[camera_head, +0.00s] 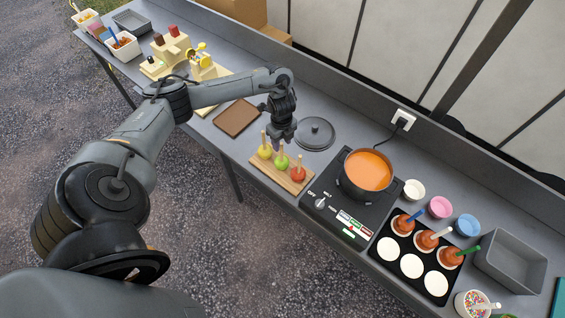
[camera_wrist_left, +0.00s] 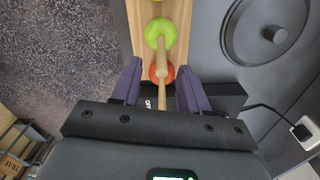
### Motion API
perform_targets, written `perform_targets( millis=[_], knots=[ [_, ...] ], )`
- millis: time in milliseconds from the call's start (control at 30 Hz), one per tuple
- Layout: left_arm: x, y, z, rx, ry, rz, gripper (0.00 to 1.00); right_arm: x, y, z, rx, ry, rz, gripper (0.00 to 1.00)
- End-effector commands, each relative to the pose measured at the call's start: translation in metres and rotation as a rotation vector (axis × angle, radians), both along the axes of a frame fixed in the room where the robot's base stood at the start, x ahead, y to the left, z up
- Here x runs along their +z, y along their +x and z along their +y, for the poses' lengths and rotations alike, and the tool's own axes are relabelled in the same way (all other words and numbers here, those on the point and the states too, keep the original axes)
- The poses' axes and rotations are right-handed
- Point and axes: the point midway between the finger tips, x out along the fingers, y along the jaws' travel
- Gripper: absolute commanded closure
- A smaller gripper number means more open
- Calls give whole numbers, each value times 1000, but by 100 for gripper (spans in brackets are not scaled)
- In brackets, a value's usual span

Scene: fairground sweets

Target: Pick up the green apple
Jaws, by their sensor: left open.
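The green apple (camera_head: 282,163) stands on a stick-holding wooden board (camera_head: 262,174), between a yellow-green apple (camera_head: 265,152) and a red apple (camera_head: 298,174). Each apple has a pale stick pointing up. My left gripper (camera_head: 282,143) is above the green apple, near the top of its stick. In the left wrist view the green apple (camera_wrist_left: 160,30) lies beyond the open fingers (camera_wrist_left: 160,85). A stick runs from it toward the gap between them. The red apple (camera_wrist_left: 162,70) is partly hidden behind the stick. My right gripper is not in view.
A pot of orange sauce (camera_head: 368,170) sits on a black hob right of the board. A dark round lid (camera_head: 315,133) lies behind the apples, and a brown tray (camera_head: 237,118) lies to their left. Coated apples stand in a black tray (camera_head: 408,282) farther right.

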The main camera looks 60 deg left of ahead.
Motion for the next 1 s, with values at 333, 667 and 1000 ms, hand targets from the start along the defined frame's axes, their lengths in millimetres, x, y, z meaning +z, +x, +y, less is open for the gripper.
perform_targets(
  millis=[333, 667, 1000],
  knots=[
    [-25, -2, 1, 1, 0, 3, 56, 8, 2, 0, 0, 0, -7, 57],
    [-57, -1, 2, 0, 1, -1, 56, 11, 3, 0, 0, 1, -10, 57],
    [-58, -1, 3, 0, 1, -2, 73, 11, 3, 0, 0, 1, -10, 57]
  ],
)
